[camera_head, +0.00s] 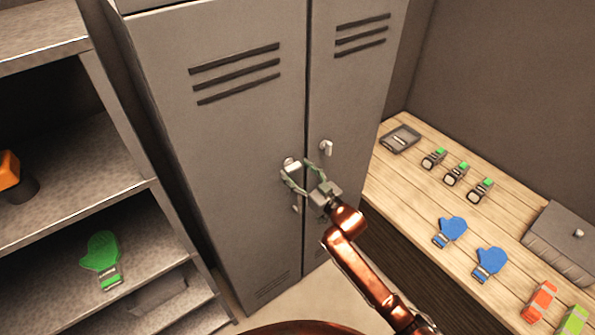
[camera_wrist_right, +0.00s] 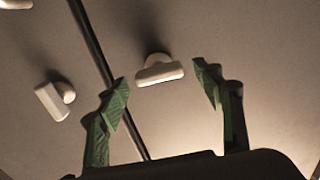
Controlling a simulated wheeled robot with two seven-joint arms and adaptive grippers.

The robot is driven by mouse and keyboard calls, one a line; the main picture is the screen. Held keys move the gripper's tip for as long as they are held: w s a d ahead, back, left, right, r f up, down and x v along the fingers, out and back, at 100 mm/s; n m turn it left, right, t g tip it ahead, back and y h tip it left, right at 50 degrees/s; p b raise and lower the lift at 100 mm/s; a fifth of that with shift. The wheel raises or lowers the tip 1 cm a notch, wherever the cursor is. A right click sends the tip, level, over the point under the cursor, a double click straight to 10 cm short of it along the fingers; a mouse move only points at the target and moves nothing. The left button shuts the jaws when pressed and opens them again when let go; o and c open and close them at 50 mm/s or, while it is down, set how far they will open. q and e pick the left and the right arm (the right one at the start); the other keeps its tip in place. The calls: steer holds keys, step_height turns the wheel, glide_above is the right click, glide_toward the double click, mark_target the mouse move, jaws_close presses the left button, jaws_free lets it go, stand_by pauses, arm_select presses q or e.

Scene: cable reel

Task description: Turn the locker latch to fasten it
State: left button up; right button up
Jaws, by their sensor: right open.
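The grey locker (camera_head: 222,130) has two tall doors with a narrow seam between them. A pale latch (camera_head: 291,163) is on the left door, just beyond my right gripper's fingertips in the head view. Another latch (camera_head: 326,147) is on the right door, and a small fitting (camera_head: 296,209) is lower on the left door. My right gripper (camera_head: 302,174) is open in front of the doors. In the right wrist view, a pale latch with a short crossbar (camera_wrist_right: 160,73) shows between the green fingertips, apart from both. A second latch (camera_wrist_right: 54,102) is left of the seam. My left gripper is out of view.
A grey shelf unit (camera_head: 125,202) with a green mitt (camera_head: 101,252) stands at the left. A wooden bench (camera_head: 408,179) at the right holds several watch-like items, two blue mitts (camera_head: 450,231) and a grey box (camera_head: 562,242).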

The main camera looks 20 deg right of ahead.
steer(key=shift+c, duration=0.3)
steer(key=c, duration=1.1)
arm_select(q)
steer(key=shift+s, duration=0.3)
